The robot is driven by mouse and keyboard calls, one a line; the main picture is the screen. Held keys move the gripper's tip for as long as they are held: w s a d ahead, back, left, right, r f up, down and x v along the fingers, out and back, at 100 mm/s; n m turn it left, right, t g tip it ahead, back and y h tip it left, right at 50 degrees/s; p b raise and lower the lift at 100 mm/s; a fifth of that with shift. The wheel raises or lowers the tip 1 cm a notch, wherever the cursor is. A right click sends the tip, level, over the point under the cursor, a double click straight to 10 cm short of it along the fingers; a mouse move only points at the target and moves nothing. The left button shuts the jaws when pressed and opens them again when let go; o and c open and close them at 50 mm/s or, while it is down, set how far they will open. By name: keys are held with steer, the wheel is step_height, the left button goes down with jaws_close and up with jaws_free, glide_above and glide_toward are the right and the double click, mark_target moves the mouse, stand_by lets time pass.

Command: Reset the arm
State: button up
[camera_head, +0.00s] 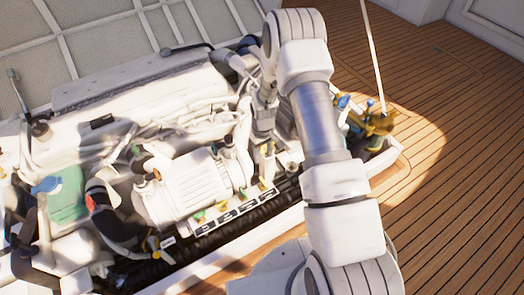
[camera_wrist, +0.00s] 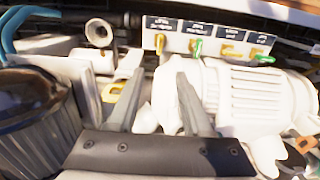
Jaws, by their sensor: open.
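My arm crosses the head view from the top centre to the bottom right, bent over the open engine hatch. My gripper (camera_head: 263,160) hangs down at the right part of the engine, close to a row of labelled valves (camera_head: 235,212). The fingers point toward the white ribbed engine part (camera_wrist: 245,98) and the label strip (camera_wrist: 210,38). Whether the fingertips touch anything cannot be told.
The white ribbed part also shows in the head view (camera_head: 190,185). A dark ribbed cylinder (camera_wrist: 35,110) stands left of the fingers. A green tank (camera_head: 65,195) sits at the left. Brass fittings (camera_head: 378,122) lie right of my arm. The wooden deck (camera_head: 460,150) at the right is clear.

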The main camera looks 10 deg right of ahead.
steer(key=shift+r, duration=0.1)
steer(key=s+r+m+t, duration=0.1)
steer(key=s+r, duration=0.2)
steer(key=r, duration=1.3)
steer(key=s+r+m+t, duration=0.1)
steer(key=s+r+t, duration=0.1)
steer(key=r, duration=1.3)
steer(key=s+r+m+t, duration=0.1)
steer(key=s+r, duration=0.6)
steer(key=s, duration=0.4)
steer(key=s+r+m+t, duration=0.1)
steer(key=s+r+t, duration=0.1)
steer(key=s+r, duration=0.65)
step_height(320, 180, up, 20)
steer(key=s+p, duration=0.2)
steer(key=p, duration=2)
steer(key=shift+s, duration=0.25)
